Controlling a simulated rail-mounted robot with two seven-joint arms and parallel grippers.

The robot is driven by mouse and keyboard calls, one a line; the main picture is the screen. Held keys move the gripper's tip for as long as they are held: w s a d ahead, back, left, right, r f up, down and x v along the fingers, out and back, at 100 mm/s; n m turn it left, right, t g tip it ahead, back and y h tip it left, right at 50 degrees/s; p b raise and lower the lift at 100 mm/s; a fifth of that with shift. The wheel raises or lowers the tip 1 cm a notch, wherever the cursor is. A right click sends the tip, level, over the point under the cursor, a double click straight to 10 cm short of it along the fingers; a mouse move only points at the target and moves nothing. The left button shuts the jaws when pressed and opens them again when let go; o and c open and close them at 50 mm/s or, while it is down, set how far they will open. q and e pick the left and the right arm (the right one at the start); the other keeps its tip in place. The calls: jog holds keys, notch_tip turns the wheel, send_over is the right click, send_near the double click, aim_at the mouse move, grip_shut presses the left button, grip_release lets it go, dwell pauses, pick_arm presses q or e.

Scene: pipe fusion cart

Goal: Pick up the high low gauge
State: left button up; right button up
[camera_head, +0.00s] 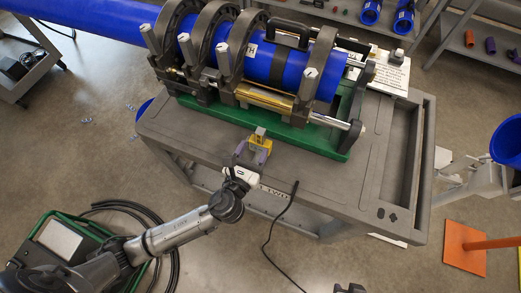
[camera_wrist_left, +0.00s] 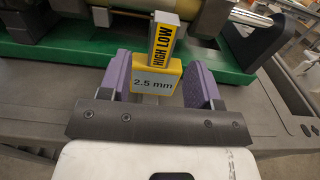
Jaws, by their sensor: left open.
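The high low gauge (camera_wrist_left: 158,77) is a yellow block marked "2.5 mm" with a grey upright stem labelled "HIGH LOW". It stands on the grey cart top in front of the green base, and also shows in the head view (camera_head: 262,141). My left gripper (camera_wrist_left: 159,82) is open, with one purple finger on each side of the gauge. In the left wrist view a gap shows between the block and the right finger; the left finger is closer to the block, and I cannot tell whether it touches. The gauge's lower part is partly hidden by the gripper. My right gripper is not in view.
The fusion machine with its green base (camera_head: 238,121) and blue pipe (camera_head: 113,20) stands just behind the gauge. The grey cart top (camera_head: 345,185) is clear to the right. A black cable (camera_head: 272,233) hangs over the front edge. A green-edged box (camera_head: 57,246) sits on the floor.

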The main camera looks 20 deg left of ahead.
aim_at(259, 140)
pick_arm(q)
jog(key=shift+w, duration=2.7)
grip_shut()
jog(key=shift+r, duration=0.1)
